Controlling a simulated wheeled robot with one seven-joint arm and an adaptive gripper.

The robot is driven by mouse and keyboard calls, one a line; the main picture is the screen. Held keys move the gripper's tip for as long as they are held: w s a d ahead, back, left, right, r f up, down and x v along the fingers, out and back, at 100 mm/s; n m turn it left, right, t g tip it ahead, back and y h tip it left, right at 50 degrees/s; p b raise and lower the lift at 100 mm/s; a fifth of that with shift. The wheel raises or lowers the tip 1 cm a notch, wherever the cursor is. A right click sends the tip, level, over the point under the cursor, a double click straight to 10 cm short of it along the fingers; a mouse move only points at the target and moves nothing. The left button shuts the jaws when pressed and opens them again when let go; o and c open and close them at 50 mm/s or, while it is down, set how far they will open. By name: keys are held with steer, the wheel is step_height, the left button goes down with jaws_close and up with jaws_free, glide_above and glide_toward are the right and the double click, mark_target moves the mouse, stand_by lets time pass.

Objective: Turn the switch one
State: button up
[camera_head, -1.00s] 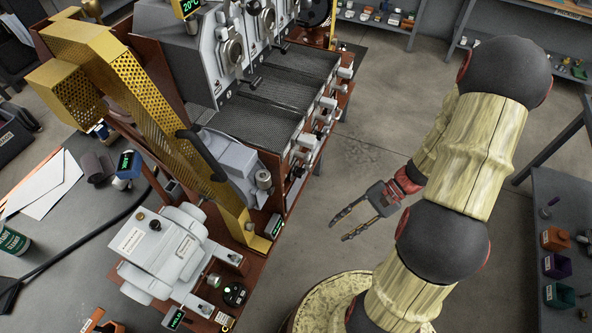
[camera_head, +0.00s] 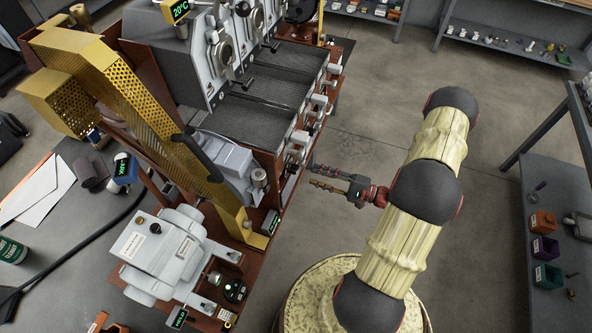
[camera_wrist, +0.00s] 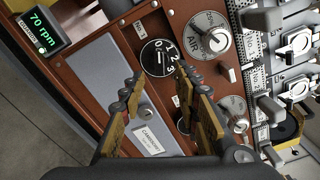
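A round black dial (camera_wrist: 157,58) marked 0, 1, 2, 3 is set in the reddish-brown panel in the wrist view. I see no contact. In the head view my gripper (camera_head: 312,175) is close to the right side of the roaster (camera_head: 281,175), and the dial cannot be made out there.
An AIR knob (camera_wrist: 208,36) sits right of the dial, with another knob (camera_wrist: 233,112) lower right. White toggle levers (camera_wrist: 297,42) line the right side. A display (camera_wrist: 41,32) reads 70 rpm. A grey CHAFF-type labelled drawer (camera_wrist: 148,135) lies below. Open floor (camera_head: 370,110) is behind my gripper.

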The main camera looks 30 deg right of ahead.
mark_target(298, 170)
steer(key=shift+x, duration=3.9)
steer(key=shift+c, duration=1.2)
jaws_close()
steer(key=shift+s, duration=0.1)
